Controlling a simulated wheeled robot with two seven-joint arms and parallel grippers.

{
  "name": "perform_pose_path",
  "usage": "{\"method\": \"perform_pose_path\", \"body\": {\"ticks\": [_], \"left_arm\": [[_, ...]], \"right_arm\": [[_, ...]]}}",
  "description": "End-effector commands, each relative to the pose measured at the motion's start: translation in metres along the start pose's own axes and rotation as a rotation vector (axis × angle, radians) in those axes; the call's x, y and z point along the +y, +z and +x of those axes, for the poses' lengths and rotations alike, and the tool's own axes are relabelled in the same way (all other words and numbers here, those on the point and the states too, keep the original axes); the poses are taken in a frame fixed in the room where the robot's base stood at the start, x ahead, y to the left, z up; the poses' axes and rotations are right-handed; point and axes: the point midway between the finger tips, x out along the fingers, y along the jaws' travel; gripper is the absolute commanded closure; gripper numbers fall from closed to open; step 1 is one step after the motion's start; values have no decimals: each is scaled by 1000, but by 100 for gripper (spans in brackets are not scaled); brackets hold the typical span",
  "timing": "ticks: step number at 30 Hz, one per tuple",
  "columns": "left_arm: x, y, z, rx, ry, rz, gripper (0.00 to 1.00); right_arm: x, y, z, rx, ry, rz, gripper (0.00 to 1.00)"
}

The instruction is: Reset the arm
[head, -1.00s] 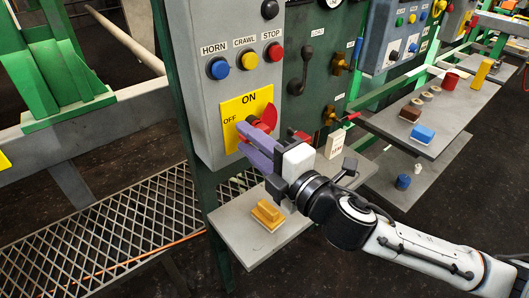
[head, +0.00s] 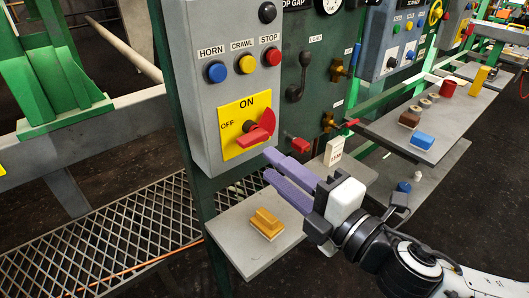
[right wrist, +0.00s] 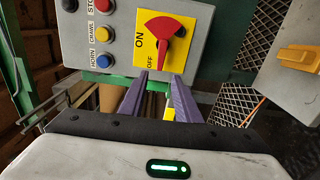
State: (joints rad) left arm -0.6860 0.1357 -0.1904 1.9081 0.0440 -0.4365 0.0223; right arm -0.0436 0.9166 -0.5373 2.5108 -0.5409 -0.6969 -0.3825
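My right gripper (head: 268,167) has two purple fingers and sits just below and right of the red rotary switch (head: 260,128), apart from it. The fingers are parted with nothing between them; this gap also shows in the right wrist view (right wrist: 157,90). The switch is on a yellow ON/OFF plate (head: 230,109) on a grey control box (head: 205,125). The switch also shows whole in the right wrist view (right wrist: 163,42), ahead of the fingertips. My left gripper is not in view.
A small grey shelf (head: 229,232) below my right gripper holds a yellow block (head: 265,222). A white labelled block (head: 334,151) stands behind the gripper. A longer shelf (head: 446,137) with several small objects is at the right. A metal grating (head: 95,240) lies at the left.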

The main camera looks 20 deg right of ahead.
Motion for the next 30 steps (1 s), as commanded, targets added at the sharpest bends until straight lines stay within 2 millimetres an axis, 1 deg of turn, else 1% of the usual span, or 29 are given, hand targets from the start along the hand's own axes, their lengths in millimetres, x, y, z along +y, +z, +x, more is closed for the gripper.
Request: {"method": "perform_pose_path", "body": {"ticks": [3, 5, 8, 11, 12, 14, 15, 17, 18, 20, 21, 24, 25, 27, 30], "left_arm": [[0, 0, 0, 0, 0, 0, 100], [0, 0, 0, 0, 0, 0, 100], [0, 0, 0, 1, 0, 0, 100], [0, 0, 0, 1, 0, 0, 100], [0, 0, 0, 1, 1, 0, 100], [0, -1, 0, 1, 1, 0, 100], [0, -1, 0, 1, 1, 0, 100], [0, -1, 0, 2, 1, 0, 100], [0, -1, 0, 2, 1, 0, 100], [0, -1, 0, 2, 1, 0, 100], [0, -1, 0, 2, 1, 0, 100], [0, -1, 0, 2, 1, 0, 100], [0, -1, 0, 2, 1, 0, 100], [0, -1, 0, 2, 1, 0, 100], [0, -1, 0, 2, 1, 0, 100]], "right_arm": [[-1, 0, 0, -1, -2, 5, 70], [-8, 1, 1, -6, -16, 32, 70], [-42, 5, 5, -33, -80, 160, 70], [-104, 10, 3, -94, -191, 397, 70], [-134, 10, -1, -130, -241, 513, 70], [-181, 9, -12, -194, -313, 692, 70], [-210, 6, -21, -240, -355, 808, 70], [-252, 1, -39, -315, -412, 976, 70], [-278, -4, -52, -367, -443, 1081, 70], [-313, -13, -74, -447, -482, 1224, 70], [-332, -19, -87, -496, -501, 1308, 70], [-368, -33, -118, -603, -531, 1473, 70], [-376, -37, -125, -629, -536, 1509, 70], [-390, -43, -138, -675, -544, 1574, 70], [-398, -48, -147, -709, -547, 1618, 70]]}}
